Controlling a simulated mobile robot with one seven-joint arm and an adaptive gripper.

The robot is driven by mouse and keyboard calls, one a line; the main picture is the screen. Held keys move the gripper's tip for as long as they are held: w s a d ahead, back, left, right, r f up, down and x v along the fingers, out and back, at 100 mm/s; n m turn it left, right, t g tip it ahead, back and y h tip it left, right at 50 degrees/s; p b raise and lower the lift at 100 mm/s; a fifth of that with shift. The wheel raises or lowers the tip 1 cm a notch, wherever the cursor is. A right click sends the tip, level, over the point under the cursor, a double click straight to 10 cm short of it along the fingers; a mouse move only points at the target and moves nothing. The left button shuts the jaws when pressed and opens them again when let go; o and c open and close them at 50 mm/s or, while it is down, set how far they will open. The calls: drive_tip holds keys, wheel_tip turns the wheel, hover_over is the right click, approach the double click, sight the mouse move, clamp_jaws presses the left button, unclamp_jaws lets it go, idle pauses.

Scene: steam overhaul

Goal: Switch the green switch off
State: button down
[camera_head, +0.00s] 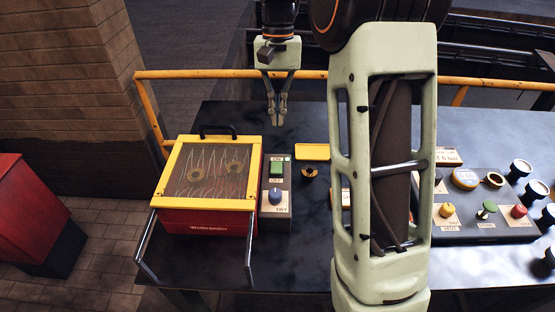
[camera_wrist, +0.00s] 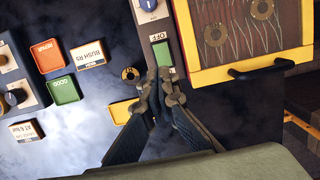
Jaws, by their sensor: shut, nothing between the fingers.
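The green switch (camera_head: 277,168) sits on a narrow dark panel (camera_head: 285,210) right of the red and yellow box. An ON label is above it and an OFF label below it in the head view. I cannot tell which way the switch is tipped. My gripper (camera_head: 277,122) is shut and empty, pointing down above the table, behind the panel in the head view. In the wrist view the green switch (camera_wrist: 163,53) shows just past my fingertips (camera_wrist: 163,74), which hide its near end. No contact can be made out.
A blue knob (camera_head: 276,194) is on the same panel. The red box with a yellow-framed lid (camera_head: 208,172) and black handle stands close beside it. A yellow tray (camera_head: 312,152) and brass ring (camera_head: 310,171) lie to the right. A control panel with several knobs (camera_head: 485,228) is further right.

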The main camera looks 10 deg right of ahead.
sight(278, 170)
drive_tip(key=f, duration=0.4)
drive_tip(key=s+f, duration=0.1)
drive_tip(key=f, duration=0.4)
drive_tip(key=s+f, duration=0.1)
drive_tip(key=f, duration=0.3)
drive_tip(key=shift+s+a+f, duration=0.15)
drive_tip(key=shift+a+f, duration=0.05)
drive_tip(key=shift+a, duration=0.1)
drive_tip(key=f+t+b, duration=0.1)
drive_tip(key=b, duration=0.1)
drive_tip(key=shift+s+f+b, duration=0.1)
drive_tip(key=shift+s+b, duration=0.1)
drive_tip(key=shift+b, duration=0.1)
drive_tip(key=shift+s+t+h+b, duration=0.1)
drive_tip(key=shift+t+h+b, duration=0.2)
drive_tip(key=shift+b, duration=0.2)
drive_tip(key=shift+s, duration=0.1)
drive_tip(key=shift+r, duration=0.2)
